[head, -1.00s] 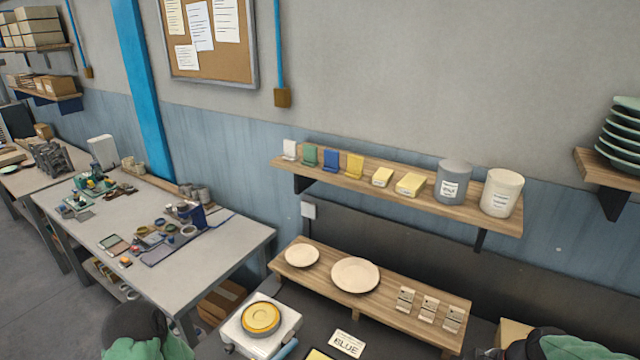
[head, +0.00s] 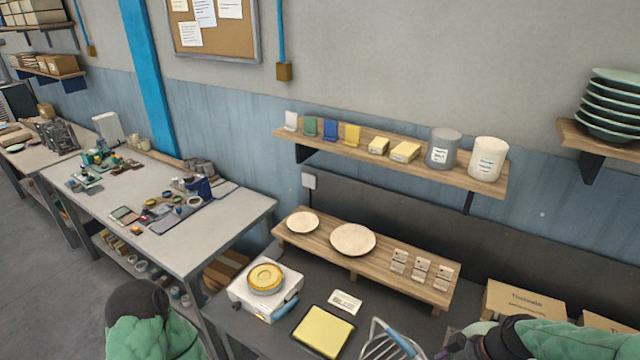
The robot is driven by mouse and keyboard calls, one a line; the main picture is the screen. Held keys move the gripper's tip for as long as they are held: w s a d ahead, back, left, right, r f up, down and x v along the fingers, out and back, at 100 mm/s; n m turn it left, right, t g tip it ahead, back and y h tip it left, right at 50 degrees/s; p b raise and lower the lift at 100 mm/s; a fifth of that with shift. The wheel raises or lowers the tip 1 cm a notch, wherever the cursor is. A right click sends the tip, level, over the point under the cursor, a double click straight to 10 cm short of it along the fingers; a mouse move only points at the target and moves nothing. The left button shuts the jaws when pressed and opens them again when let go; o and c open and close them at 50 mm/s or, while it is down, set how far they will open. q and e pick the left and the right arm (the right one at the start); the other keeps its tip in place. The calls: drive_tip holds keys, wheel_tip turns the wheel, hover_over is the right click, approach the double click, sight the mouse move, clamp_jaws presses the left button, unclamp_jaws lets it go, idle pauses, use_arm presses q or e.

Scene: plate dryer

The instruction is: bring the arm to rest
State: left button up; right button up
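My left arm shows only as a green and black link at the bottom left of the head view; its gripper is out of frame. My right arm comes in at the bottom right. A grey part near its end (head: 458,347) is cut by the lower edge, so its fingers cannot be made out. A wire rack with a blue handle (head: 404,339) stands just left of it; whether they touch cannot be told. A white device (head: 246,301) with a yellow round top (head: 265,277) is on the dark bench. Two pale plates (head: 302,223) (head: 353,240) lie on the low wooden shelf (head: 320,255).
A dark-framed yellow pad (head: 323,331) and a white card (head: 346,302) lie on the bench. A cardboard box (head: 522,301) is at the right. An upper shelf (head: 480,185) holds coloured holders, yellow blocks and two canisters. Stacked green plates (head: 612,105) sit at the far right.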

drive_tip(key=s+a+f+m+g, duration=0.1)
drive_tip(key=s+a+f+m, duration=0.25)
drive_tip(key=a+f, duration=0.4)
drive_tip(key=s+a+f+m, duration=0.2)
drive_tip(key=s+a+f, duration=0.2)
drive_tip(key=f, duration=0.7)
drive_tip(key=s+a+f+m+g, duration=0.1)
drive_tip(key=s+a+f+m, duration=0.25)
drive_tip(key=a+f, duration=0.4)
wheel_tip(320, 180, down, 17)
drive_tip(key=w+n+b, duration=0.1)
drive_tip(key=b, duration=1.6)
drive_tip(key=shift+w+d, duration=0.2)
drive_tip(key=shift+w, duration=0.05)
drive_tip(key=shift+r, duration=0.15)
